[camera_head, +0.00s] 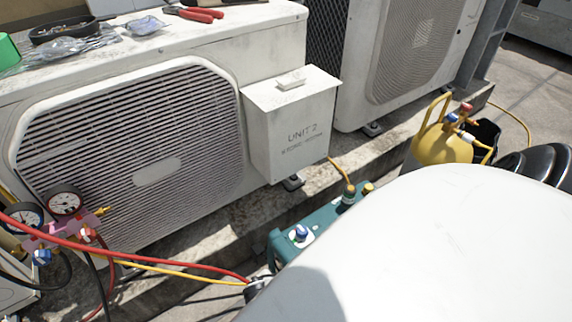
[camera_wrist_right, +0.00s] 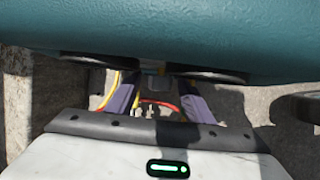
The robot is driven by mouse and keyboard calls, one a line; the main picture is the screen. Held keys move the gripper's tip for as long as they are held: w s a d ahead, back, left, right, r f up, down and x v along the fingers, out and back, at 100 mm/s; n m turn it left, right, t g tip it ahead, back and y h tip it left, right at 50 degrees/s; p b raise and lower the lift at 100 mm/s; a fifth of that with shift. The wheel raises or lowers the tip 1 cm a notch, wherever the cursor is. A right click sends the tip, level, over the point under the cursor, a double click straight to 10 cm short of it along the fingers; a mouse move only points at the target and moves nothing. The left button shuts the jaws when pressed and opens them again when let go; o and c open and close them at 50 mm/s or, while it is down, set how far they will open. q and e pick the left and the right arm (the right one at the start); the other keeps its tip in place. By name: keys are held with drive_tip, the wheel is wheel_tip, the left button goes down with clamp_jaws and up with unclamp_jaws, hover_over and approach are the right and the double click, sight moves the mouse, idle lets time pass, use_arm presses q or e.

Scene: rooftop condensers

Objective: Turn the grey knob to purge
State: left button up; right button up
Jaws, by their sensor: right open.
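No grey knob can be made out in either view. A teal machine (camera_head: 326,222) stands on the ground in the head view, with a blue knob (camera_head: 300,233) on its top and brass fittings at its far end. A large white part, likely mine, hides much of its right side. In the right wrist view a teal body (camera_wrist_right: 170,35) with dark round feet fills the top, close to my right gripper (camera_wrist_right: 158,98). The gripper's two fingers are apart with nothing between them. My left gripper is in neither view.
A gauge manifold (camera_head: 68,238) with red, yellow and black hoses is at the left. A red hose crosses to the teal machine's near end. White condensers (camera_head: 130,160) and a UNIT 2 box (camera_head: 292,120) stand behind. A yellow cylinder (camera_head: 440,140) is at the right.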

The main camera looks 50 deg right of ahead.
drive_tip(key=c, duration=1)
drive_tip(key=shift+c, duration=0.2)
